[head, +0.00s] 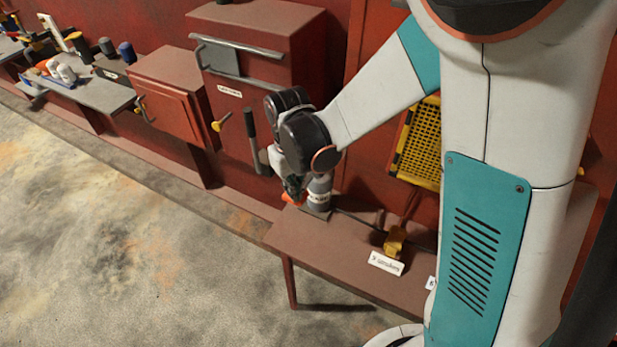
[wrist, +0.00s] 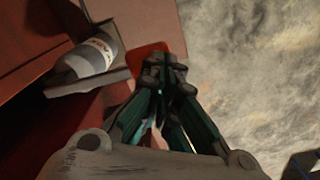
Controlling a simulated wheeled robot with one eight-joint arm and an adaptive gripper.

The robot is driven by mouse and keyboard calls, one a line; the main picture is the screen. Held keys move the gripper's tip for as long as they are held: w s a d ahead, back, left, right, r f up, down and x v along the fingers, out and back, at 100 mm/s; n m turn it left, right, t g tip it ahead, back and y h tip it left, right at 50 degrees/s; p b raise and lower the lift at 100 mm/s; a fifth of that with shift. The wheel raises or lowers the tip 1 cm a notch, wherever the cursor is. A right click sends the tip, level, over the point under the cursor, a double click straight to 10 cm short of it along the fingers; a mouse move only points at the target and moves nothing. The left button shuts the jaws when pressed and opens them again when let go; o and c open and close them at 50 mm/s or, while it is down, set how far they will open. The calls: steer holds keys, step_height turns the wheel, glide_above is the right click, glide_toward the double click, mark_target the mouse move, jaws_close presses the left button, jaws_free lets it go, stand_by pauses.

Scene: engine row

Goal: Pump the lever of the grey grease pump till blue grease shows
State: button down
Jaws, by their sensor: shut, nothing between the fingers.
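The grey grease pump (head: 319,194) is a short upright cylinder with a pale label, standing on the brown bench. It also shows in the wrist view (wrist: 88,60), at the upper left. A flat orange piece (wrist: 148,52), perhaps the lever's end pad, lies beside it. My gripper (head: 294,194) points down just left of the pump, with orange showing around its fingertips. In the wrist view my gripper (wrist: 165,70) is shut and empty, its tips overlapping the orange piece's near edge. I cannot tell if they touch. The rest of the lever is hard to make out.
The brown bench (head: 345,255) carries a yellow block (head: 395,241) and a white label card (head: 386,264). A cabinet (head: 255,85) with a black-handled lever (head: 250,124) stands left of my gripper. A yellow grille (head: 418,143) is behind my arm. The floor in front is clear.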

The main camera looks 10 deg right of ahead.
steer(key=shift+f+b, duration=1.2)
steer(key=shift+f, duration=0.35)
steer(key=shift+r+p, duration=1.95)
steer(key=shift+r, duration=0.9)
